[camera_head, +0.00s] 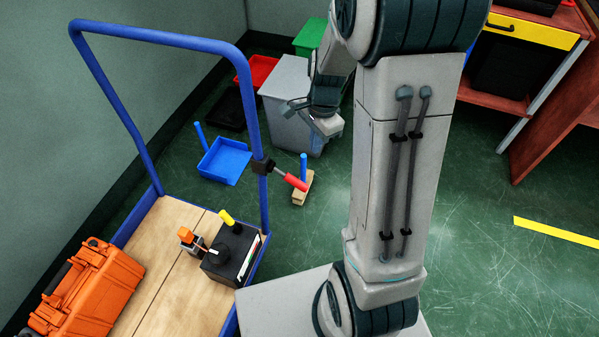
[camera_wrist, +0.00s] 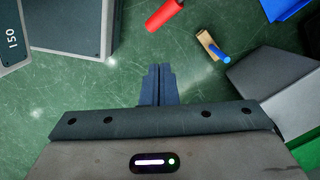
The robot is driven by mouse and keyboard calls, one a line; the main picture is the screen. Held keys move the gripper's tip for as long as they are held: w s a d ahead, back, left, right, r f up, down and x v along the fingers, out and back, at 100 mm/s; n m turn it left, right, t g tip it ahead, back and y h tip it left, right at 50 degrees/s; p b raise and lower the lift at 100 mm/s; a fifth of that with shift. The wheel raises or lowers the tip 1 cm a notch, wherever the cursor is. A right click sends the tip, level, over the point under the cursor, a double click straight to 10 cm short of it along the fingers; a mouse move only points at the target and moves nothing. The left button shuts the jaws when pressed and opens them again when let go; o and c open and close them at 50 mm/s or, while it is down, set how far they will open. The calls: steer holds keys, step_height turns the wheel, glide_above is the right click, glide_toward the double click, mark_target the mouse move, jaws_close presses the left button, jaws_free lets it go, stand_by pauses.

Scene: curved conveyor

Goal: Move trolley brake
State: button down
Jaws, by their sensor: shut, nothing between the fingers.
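The trolley (camera_head: 164,273) stands at the left in the head view, with a wooden deck and a blue tube handle frame. A brake lever with a red grip (camera_head: 295,182) sticks out from a black clamp (camera_head: 262,166) on the near upright of that frame. The red grip also shows at the top of the wrist view (camera_wrist: 163,14), cut off by the edge. My gripper (camera_head: 290,107) is behind the lever in the head view, near the grey bin. In the wrist view its fingers (camera_wrist: 157,72) are shut and empty, apart from the red grip.
A brush with a blue handle (camera_head: 303,172) is on the floor behind the red grip. A grey bin (camera_head: 290,85), a blue dustpan (camera_head: 224,162) and a red tray (camera_head: 262,70) are farther back. An orange case (camera_head: 85,290) and a black box (camera_head: 232,250) sit on the trolley.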

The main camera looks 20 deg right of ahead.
steer(key=r, duration=0.3)
steer(key=r+p, duration=0.1)
steer(key=r, duration=0.1)
steer(key=shift+w+d+r, duration=0.1)
steer(key=shift+d+r, duration=0.1)
steer(key=shift+d, duration=0.1)
steer(key=s+a+r+n+t+p, duration=0.1)
steer(key=s+r+n+p, duration=0.3)
steer(key=r+p, duration=0.3)
steer(key=s+a+r+n+t+p, duration=0.1)
steer(key=s+r+n+p, duration=0.4)
steer(key=r, duration=0.8)
steer(key=s+a+r+n+t+h+p, duration=0.1)
steer(key=s+a+r+n+p, duration=0.1)
steer(key=s+r+n+p, duration=0.3)
steer(key=p+v, duration=0.4)
steer(key=v, duration=0.1)
steer(key=shift+w+a+r, duration=0.2)
steer(key=shift+w+a, duration=0.15)
